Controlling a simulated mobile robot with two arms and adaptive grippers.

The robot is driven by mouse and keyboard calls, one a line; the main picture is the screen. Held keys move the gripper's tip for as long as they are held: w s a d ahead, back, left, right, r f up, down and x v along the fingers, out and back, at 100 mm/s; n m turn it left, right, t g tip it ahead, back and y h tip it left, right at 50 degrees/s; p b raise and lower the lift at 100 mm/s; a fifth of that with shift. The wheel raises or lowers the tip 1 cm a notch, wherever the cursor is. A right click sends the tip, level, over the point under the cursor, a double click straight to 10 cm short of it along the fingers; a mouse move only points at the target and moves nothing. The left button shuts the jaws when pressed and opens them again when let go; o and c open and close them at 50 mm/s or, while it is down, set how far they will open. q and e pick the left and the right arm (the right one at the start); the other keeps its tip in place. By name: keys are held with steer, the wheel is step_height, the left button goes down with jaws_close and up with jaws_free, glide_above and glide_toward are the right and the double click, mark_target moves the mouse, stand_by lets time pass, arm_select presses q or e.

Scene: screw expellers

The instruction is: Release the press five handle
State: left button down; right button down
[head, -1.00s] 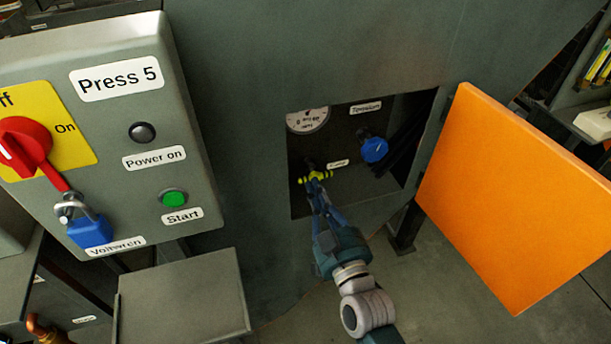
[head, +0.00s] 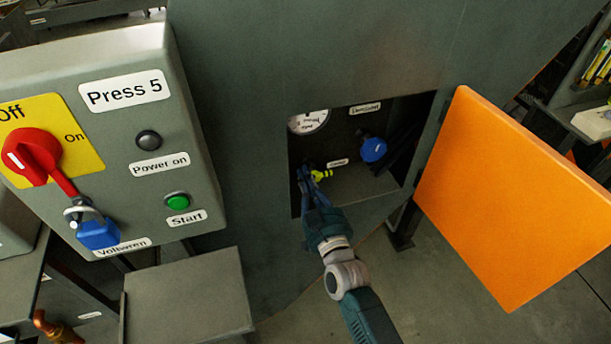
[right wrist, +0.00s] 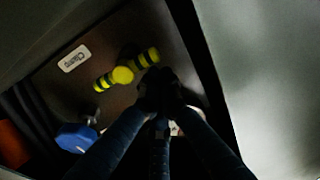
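The press five handle is a small yellow bar with dark bands and a round hub (head: 320,174), inside the recess of the press. In the right wrist view the handle (right wrist: 124,74) lies slanted below the "Clamp" label (right wrist: 74,59). My right gripper (head: 304,172) reaches into the recess and covers the handle's left end in the head view. In the right wrist view its dark fingertips (right wrist: 163,88) come together just beside the handle's right end. They look shut with nothing between them; contact with the handle is unclear. My left gripper is not in view.
A blue knob (head: 373,150) sits right of the handle, and a gauge (head: 308,121) above it. The orange door (head: 515,200) stands open at the right. The Press 5 control box (head: 110,115) is at the left, above a grey ledge (head: 187,300).

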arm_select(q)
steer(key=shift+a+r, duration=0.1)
arm_select(e)
steer(key=shift+a+f+n, duration=0.15)
steer(key=shift+f+n, duration=0.05)
steer(key=shift+n, duration=0.7)
